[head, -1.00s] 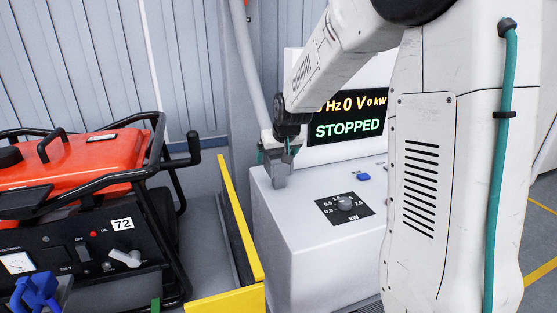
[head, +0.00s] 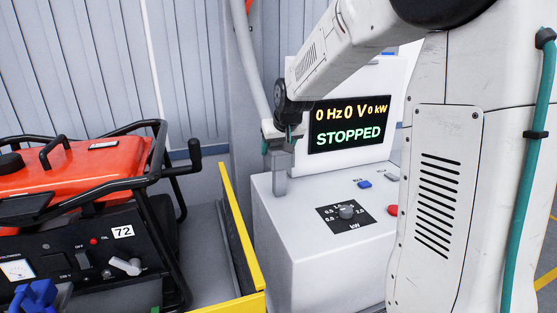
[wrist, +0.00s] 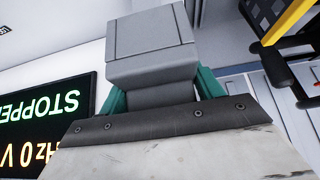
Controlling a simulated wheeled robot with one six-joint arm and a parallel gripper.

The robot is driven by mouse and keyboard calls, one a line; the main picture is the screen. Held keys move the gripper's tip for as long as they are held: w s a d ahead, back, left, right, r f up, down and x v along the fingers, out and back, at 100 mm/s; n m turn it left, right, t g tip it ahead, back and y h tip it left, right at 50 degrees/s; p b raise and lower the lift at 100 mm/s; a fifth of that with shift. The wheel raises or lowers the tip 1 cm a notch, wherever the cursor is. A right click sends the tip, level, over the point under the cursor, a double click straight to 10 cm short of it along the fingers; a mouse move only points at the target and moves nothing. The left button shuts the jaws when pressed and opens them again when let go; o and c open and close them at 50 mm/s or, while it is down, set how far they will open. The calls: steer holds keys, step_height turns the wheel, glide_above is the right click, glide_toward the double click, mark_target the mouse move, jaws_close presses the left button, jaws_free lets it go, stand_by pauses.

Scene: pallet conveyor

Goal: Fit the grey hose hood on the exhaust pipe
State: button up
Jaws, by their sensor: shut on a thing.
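My gripper (head: 279,143) is shut on a grey block-like piece, which I take to be the hose hood (head: 280,183). In the head view it hangs below the jaws, in front of the console's left part. In the wrist view the hood (wrist: 150,40) sits between the teal fingers of my gripper (wrist: 160,90). A grey hose (head: 250,65) comes down from above to behind the gripper; its joint with the hood is hidden. The red generator (head: 75,170) in a black tube frame stands at left, apart from the gripper.
A white console (head: 285,235) has a display (head: 348,124) reading STOPPED, a kW dial (head: 346,212) and a red button (head: 393,210). A yellow rail (head: 242,235) runs between generator and console. A blue clamp-like part (head: 35,297) shows lower left.

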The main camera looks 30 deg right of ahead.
step_height(320, 180, up, 12)
steer(key=shift+r, duration=0.2)
stand_by(0.7)
